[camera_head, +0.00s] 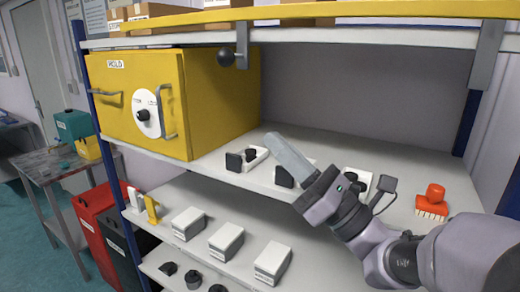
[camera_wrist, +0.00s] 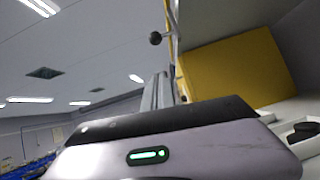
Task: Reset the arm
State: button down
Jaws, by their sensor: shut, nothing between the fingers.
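My gripper (camera_head: 288,158) is shut and empty. In the head view its grey fingers point up and left, in front of the middle shelf of a rack. My arm comes in from the lower right. In the wrist view the shut fingers (camera_wrist: 157,92) point up and away, with the ceiling to the left and the yellow box (camera_wrist: 237,72) to the right. My gripper hides part of the shelf and some of the small items on it.
The yellow box (camera_head: 215,100) labelled HOLD stands at the shelf's left. White trays with black pieces (camera_head: 247,159) and a red brush (camera_head: 432,201) are on the same shelf (camera_head: 205,165). White boxes (camera_head: 226,242) stand below. A black ball knob (camera_head: 225,57) hangs from the upper shelf.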

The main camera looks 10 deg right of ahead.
jog(key=shift+a, duration=0.1)
jog(key=s+a+f+n+g+h+b, duration=0.3)
jog(key=s+a+f+n+g+b, duration=0.1)
jog(key=s+a+f+n+g, duration=1.1)
jog(key=s+d+f+n+h+b, duration=0.1)
jog(key=s+d+f+h, duration=0.15)
jog(key=f, duration=0.25)
jog(key=s+d+f+n+t+h, duration=0.1)
jog(key=d+f+h, duration=0.15)
jog(key=f, duration=0.25)
jog(key=s+d+f+n+h+b, duration=0.1)
jog(key=f+h, duration=0.2)
jog(key=f, duration=0.1)
jog(key=w+d+f+n+t+h+b, duration=0.1)
jog(key=d+f+n+t+h, duration=0.2)
jog(key=d, duration=0.7)
jog(key=n+h, duration=0.2)
jog(key=shift+w+n+h, duration=0.15)
jog(key=shift+n+h, duration=0.15)
